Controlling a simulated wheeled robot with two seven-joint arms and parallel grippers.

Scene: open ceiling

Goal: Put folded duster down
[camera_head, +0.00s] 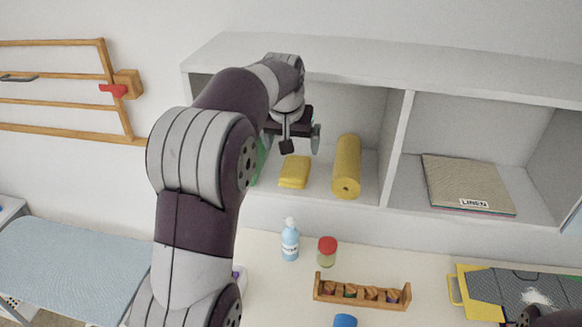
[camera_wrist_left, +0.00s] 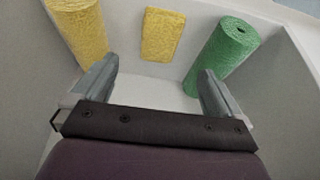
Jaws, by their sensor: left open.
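The folded duster (camera_head: 295,172) is a yellow folded cloth lying on the floor of the left shelf compartment. It also shows in the left wrist view (camera_wrist_left: 162,34), flat and apart from my fingers. My left gripper (camera_head: 293,137) is open and empty, in front of and above the duster at the compartment's opening. In the left wrist view the gap between my left fingers (camera_wrist_left: 158,88) holds nothing. The fingers of my right gripper do not show.
A yellow roll (camera_head: 346,167) lies right of the duster. A green roll (camera_wrist_left: 222,50) lies on its other side, mostly hidden by my arm in the head view. Below stand a blue bottle (camera_head: 289,240), a red-lidded jar (camera_head: 327,251) and a wooden rack (camera_head: 361,293).

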